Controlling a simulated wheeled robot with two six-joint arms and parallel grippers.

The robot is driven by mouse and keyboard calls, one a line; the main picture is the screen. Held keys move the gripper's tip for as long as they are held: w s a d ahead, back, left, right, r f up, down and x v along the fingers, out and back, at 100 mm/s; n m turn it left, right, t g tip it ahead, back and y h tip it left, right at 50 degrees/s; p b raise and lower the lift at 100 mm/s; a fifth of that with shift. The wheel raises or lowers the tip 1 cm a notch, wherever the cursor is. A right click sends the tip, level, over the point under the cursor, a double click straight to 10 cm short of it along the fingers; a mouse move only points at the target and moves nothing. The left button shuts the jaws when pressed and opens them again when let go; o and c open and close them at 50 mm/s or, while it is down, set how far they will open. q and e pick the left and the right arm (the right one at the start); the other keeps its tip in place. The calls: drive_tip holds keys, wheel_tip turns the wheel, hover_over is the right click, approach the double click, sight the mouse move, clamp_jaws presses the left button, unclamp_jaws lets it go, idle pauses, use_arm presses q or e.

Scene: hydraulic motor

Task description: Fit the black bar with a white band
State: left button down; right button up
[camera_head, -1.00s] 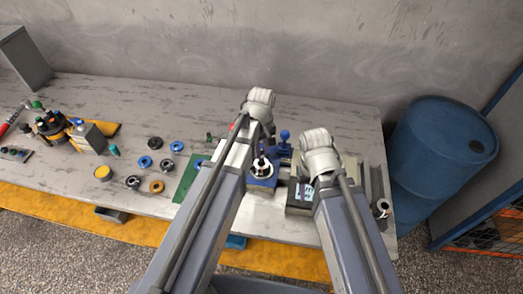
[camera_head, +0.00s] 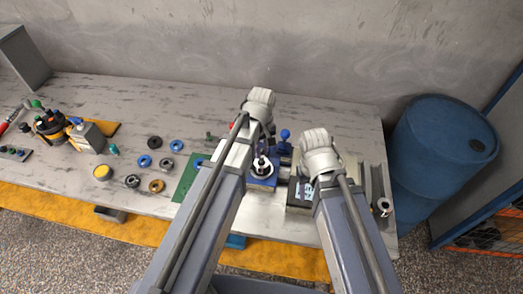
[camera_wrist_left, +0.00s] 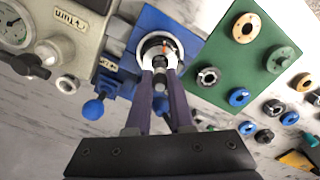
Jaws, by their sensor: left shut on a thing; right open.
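The black bar with a white band (camera_wrist_left: 159,82) is between the fingertips of my left gripper (camera_wrist_left: 159,70), which is shut on it. In the left wrist view the bar is over the bright round opening of the blue fixture (camera_wrist_left: 150,22). How deep it sits in the opening I cannot tell. In the head view the blue fixture (camera_head: 262,184) is partly hidden by my left arm, and my left gripper (camera_head: 263,152) is above it. My right gripper (camera_head: 305,170) is over the grey gauge unit; its fingers are mostly hidden behind its wrist.
A green plate (camera_wrist_left: 243,60) with rings lies beside the blue fixture. The grey gauge unit (camera_wrist_left: 72,32) stands on its other side. Several loose rings (camera_head: 145,161), a grey box (camera_head: 92,138) and a blue ball-topped part (camera_head: 284,146) are on the table. A blue barrel (camera_head: 440,150) stands right.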

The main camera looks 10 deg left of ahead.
sight(262, 150)
use_arm(q)
drive_tip(key=shift+f+b, duration=0.45)
drive_tip(key=shift+f, duration=0.05)
use_arm(e)
drive_tip(key=shift+f, duration=0.45)
use_arm(q)
drive_tip(key=shift+f, duration=0.25)
use_arm(e)
drive_tip(key=shift+f, duration=0.3)
use_arm(q)
drive_tip(key=shift+f+b, duration=0.45)
drive_tip(key=shift+b, duration=0.2)
use_arm(e)
drive_tip(key=shift+f, duration=0.4)
use_arm(q)
drive_tip(key=shift+c, duration=1.6)
unclamp_jaws()
drive_tip(key=shift+r+p, duration=3.15)
drive_tip(key=shift+r, duration=0.05)
use_arm(e)
wheel_tip(262, 150, up, 6)
